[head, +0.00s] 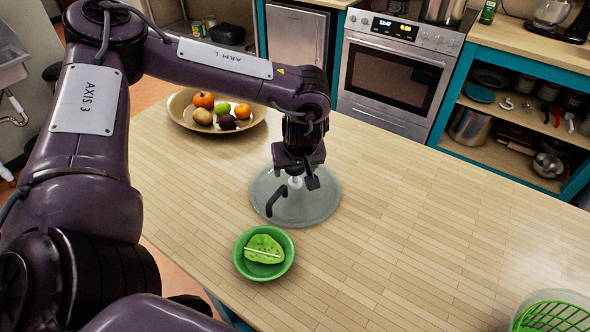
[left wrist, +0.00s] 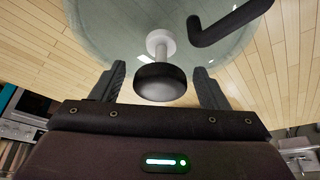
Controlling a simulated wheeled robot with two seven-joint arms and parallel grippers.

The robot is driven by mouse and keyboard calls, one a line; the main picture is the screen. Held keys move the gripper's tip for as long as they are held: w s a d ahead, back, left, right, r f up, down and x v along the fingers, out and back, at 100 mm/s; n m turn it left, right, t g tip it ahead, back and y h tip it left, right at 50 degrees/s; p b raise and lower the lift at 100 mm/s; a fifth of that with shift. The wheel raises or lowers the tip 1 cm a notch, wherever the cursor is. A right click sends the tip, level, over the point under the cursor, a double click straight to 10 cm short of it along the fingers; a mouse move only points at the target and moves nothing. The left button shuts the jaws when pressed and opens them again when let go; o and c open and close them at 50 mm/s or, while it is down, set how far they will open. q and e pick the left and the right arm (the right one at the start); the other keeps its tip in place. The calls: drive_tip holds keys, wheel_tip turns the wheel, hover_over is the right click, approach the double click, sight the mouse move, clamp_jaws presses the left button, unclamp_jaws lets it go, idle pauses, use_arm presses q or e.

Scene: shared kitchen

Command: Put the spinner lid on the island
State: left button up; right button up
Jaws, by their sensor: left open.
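The spinner lid (head: 325,203) is a clear, pale round disc lying flat on the wooden island (head: 420,235), near its middle. In the left wrist view the lid (left wrist: 110,25) fills the top, with a white post capped by a black knob (left wrist: 160,84) and a bent black handle (left wrist: 232,22). My left gripper (head: 298,176) is over the lid, pointing down. Its fingers are open, one on each side of the knob, with visible gaps in the left wrist view. The gripper partly hides the knob in the head view. My right gripper is not in view.
A fruit bowl (head: 177,112) is behind left. A green basket in a clear bowl (head: 552,315) is at the bottom right. The island's middle right is clear.

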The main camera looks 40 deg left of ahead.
use_arm(q)
drive_tip(key=v, duration=1)
drive_tip(key=shift+r, duration=0.25)
drive_tip(key=shift+d, duration=0.15)
